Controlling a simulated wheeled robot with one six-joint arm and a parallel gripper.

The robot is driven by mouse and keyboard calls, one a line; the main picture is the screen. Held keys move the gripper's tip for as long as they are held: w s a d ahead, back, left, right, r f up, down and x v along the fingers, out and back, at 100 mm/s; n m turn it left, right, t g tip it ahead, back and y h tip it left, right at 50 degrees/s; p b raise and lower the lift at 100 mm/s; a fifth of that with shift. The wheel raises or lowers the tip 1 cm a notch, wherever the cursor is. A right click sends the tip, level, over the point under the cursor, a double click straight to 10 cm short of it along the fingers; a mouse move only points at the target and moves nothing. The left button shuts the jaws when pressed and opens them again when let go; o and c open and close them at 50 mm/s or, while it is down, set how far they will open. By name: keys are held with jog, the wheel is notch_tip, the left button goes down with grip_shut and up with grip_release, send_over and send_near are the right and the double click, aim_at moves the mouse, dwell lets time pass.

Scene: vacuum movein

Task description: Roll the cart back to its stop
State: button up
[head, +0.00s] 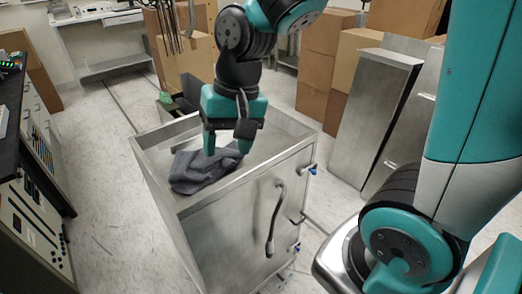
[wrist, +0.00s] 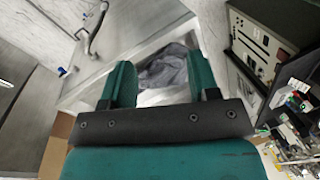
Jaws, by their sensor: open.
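The cart (head: 244,225) is a grey metal box on the floor, with a raised rim around its top and a curved handle (head: 276,218) on its near side. A crumpled grey cloth (head: 200,172) lies on its top. My gripper (head: 226,150) is over the cart's top, pointing down, with its teal fingers apart at the cloth. In the wrist view the cloth (wrist: 168,68) shows beyond and between the fingers (wrist: 160,88). I cannot tell whether the fingers touch it. The handle also shows in the wrist view (wrist: 97,28), away from the fingers. I cannot make out the stop.
Cardboard boxes (head: 320,62) are stacked behind the cart. Grey metal cabinets (head: 372,115) stand to the right. A bench with a control panel (head: 35,225) stands at the left. A strip of floor (head: 105,190) between bench and cart is clear.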

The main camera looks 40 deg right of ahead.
jog(key=w+d+m+h+p, duration=0.1)
jog(key=w+d+m+p, duration=0.2)
jog(key=w+d+m, duration=0.5)
jog(key=m+h+p, duration=0.1)
jog(key=m+h, duration=0.1)
jog(key=m, duration=0.4)
send_over(258, 163)
notch_tip(258, 163, down, 3)
jog(key=shift+m+g, duration=0.3)
notch_tip(258, 163, down, 18)
jog(key=p, duration=0.3)
